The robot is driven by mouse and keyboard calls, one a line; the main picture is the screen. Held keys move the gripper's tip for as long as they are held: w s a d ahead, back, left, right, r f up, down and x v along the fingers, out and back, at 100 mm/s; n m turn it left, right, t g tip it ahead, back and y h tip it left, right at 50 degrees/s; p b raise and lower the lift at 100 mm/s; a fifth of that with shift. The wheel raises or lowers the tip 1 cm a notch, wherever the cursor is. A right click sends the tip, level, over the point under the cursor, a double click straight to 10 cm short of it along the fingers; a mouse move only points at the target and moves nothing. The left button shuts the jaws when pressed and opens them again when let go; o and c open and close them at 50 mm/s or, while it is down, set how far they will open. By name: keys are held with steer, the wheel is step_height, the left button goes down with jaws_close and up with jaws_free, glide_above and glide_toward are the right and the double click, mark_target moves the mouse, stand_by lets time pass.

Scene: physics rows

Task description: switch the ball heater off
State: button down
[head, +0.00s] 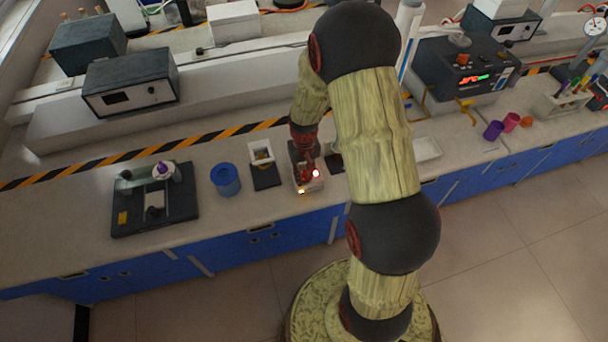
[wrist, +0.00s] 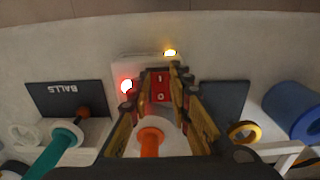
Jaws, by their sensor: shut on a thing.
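The ball heater (head: 301,180) is a small pale box near the bench's front edge, partly hidden by my arm in the head view. In the wrist view the heater (wrist: 148,65) shows a glowing red light (wrist: 127,87) and a glowing yellow light (wrist: 170,53). Its red rocker switch (wrist: 160,88), marked I and O, sits between my fingertips. My gripper (wrist: 161,80) is closed in on the switch from both sides. The gripper (head: 306,178) is small and partly unclear in the head view. An orange ring or post (wrist: 151,142) shows below the switch.
A dark pad marked BALLS (wrist: 66,97) lies on one side of the heater, another dark pad (wrist: 225,98) on the other. A blue cup (head: 226,180) stands nearby, with a black device (head: 155,200) farther left. A white tray (head: 427,149) lies to the right.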

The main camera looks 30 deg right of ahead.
steer(key=shift+w+r+g+p, duration=0.2)
steer(key=shift+g+p, duration=0.4)
steer(key=shift+p, duration=0.35)
steer(key=shift+w+d+g+y+p, duration=0.15)
steer(key=shift+w+g+y+p, duration=0.2)
steer(key=shift+g+p, duration=0.45)
steer(key=shift+s, duration=0.1)
steer(key=c, duration=1.6)
jaws_free()
steer(key=shift+c, duration=0.2)
steer(key=v, duration=1.1)
steer(key=shift+r, duration=0.4)
steer(key=shift+w, duration=0.2)
